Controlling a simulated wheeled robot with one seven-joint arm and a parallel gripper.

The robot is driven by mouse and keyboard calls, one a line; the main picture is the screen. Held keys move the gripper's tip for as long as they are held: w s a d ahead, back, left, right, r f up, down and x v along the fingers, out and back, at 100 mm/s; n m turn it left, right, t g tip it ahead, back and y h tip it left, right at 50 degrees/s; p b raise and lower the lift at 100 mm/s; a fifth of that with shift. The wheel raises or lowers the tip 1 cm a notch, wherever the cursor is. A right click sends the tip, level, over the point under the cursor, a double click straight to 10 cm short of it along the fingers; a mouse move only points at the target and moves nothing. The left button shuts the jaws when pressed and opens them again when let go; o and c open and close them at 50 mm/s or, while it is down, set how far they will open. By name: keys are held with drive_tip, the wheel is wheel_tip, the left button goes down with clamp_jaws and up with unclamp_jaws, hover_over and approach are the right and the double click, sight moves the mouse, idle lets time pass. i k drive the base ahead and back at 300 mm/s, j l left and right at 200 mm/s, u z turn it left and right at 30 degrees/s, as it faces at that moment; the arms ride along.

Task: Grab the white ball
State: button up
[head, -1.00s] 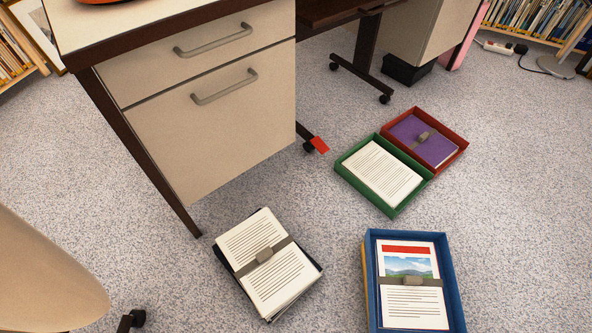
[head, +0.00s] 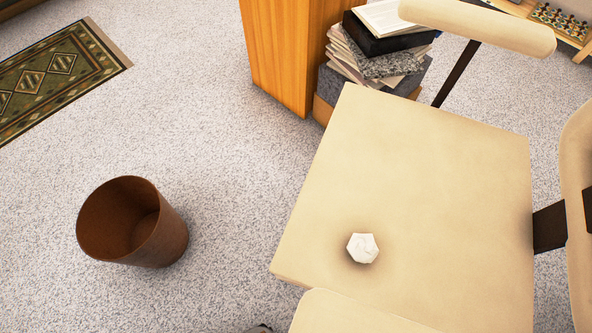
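A small white ball (head: 362,248) with a faceted, crumpled-looking surface rests on a beige chair seat (head: 430,160) in the head view. It lies near the front left part of the seat, with a soft shadow around it. My gripper is not in view, so its state and its distance from the ball do not show.
A brown waste bin (head: 132,222) stands on the carpet left of the chair. Stacked books and papers (head: 380,45) and an orange wooden panel (head: 280,50) are behind the seat. A patterned rug (head: 55,80) lies at upper left. Carpet between bin and panel is clear.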

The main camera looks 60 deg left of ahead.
sight(363, 248)
drive_tip(key=u, duration=0.9)
drive_tip(key=k+j+z, duration=0.25)
drive_tip(key=z, duration=0.2)
drive_tip(key=k+j+z, duration=0.25)
drive_tip(key=z, duration=0.15)
drive_tip(key=k, duration=0.1)
